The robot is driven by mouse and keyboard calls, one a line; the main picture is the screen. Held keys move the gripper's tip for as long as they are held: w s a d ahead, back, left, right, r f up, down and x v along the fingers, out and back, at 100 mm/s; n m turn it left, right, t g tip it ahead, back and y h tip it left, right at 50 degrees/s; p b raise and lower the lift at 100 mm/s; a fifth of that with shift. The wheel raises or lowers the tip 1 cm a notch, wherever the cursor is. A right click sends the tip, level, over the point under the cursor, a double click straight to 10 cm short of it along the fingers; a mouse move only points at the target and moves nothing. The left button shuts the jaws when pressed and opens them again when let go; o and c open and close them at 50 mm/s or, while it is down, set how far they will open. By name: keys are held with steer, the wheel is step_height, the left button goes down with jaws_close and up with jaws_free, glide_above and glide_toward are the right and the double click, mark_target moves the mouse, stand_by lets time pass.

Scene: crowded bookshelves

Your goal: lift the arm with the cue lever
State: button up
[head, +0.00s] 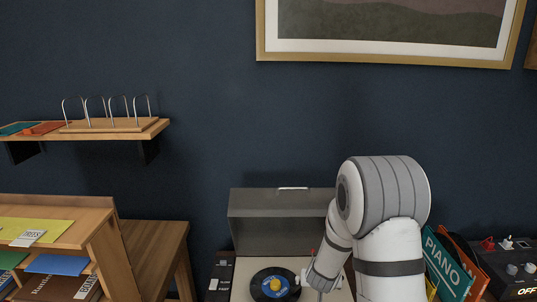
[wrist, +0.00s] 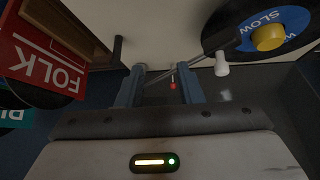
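The turntable (head: 240,292) carries a black record with a blue label and yellow centre (head: 275,286). The record (wrist: 290,18) is also at the upper right of the wrist view, its label reading "SLOW". The thin tonearm (wrist: 200,60) slants from between my fingers to a dark head at the record's edge. A small red-tipped lever (wrist: 173,86), seemingly the cue lever, shows between my fingers, nearer the right one. My gripper (wrist: 161,70) is open, with a finger on either side of it; contact cannot be told. In the head view my gripper (head: 322,278) is right of the record, partly hidden.
A raised grey dust cover (head: 275,215) stands behind the turntable. A white knob (wrist: 221,65) is beside the tonearm head. A red "FOLK" sleeve (wrist: 42,55) is at the wrist view's left. A "PIANO" sleeve (head: 446,265) and a control box (head: 515,270) are at right.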

steer(key=s+a+r+n+g+y, duration=0.1)
steer(key=s+a+r+g+y, duration=0.15)
steer(key=s+r, duration=1.1)
steer(key=s+d+r+g, duration=0.1)
steer(key=s+r, duration=0.3)
steer(key=s, duration=0.4)
steer(key=s+d+r+g, duration=0.1)
steer(key=s+r, duration=0.3)
steer(key=s, duration=0.3)
steer(key=shift+s+r+h, duration=0.25)
steer(key=shift+s+h, duration=0.1)
